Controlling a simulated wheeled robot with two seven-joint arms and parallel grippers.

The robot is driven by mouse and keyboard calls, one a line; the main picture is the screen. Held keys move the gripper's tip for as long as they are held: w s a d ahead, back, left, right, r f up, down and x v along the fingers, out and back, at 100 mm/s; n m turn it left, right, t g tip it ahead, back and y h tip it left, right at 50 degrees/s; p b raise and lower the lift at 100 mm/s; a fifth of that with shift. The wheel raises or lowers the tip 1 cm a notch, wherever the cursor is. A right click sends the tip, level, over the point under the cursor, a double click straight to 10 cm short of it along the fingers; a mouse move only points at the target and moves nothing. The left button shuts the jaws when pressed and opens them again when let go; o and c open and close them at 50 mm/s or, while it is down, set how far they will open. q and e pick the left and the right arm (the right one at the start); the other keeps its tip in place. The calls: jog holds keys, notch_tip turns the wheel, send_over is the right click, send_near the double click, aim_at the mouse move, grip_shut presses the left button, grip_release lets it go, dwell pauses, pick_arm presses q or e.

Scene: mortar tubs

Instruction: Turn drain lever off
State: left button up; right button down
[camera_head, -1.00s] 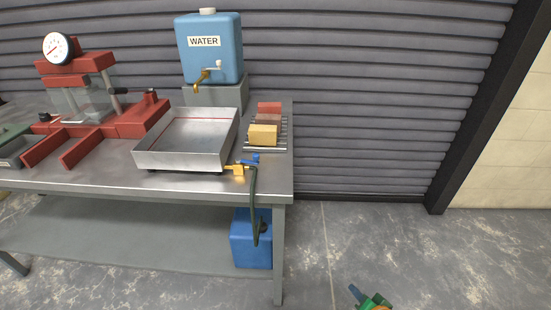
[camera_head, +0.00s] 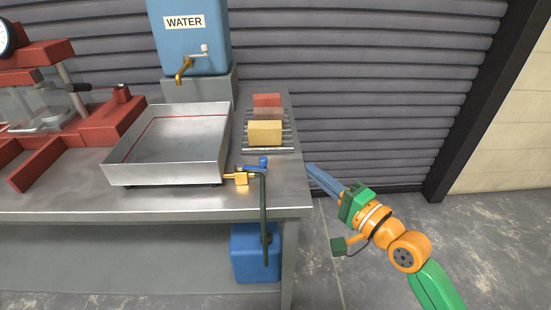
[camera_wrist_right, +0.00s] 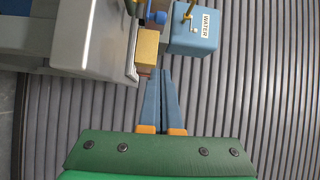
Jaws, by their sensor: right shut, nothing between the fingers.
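The drain lever (camera_head: 256,165) is a small blue handle on a brass valve (camera_head: 237,178) at the front right corner of the metal tray (camera_head: 165,178). A dark hose (camera_head: 264,215) hangs from the valve past the bench's front edge. My right gripper (camera_head: 309,168) is shut and empty, just off the bench's right edge, to the right of the lever and apart from it. In the right wrist view its blue fingers (camera_wrist_right: 164,75) lie together near the yellow block (camera_wrist_right: 147,47). My left gripper is not in view.
Yellow (camera_head: 265,133) and red (camera_head: 267,101) blocks sit on a rack (camera_head: 283,148) behind the lever. A blue WATER tank (camera_head: 190,45) with a brass tap stands behind the tray. A red press (camera_head: 95,120) stands left. A blue container (camera_head: 252,262) is below the bench (camera_head: 60,204).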

jog(key=x, duration=1)
jog(key=shift+w+a+f+b, duration=0.2)
jog(key=shift+w+b, duration=0.05)
jog(key=shift+b, duration=0.1)
jog(key=s+a+p, duration=0.2)
jog(key=s+p, duration=0.1)
jog(key=shift+s+a, duration=0.1)
jog(key=shift+s, duration=0.2)
jog(key=shift+w+f, duration=0.1)
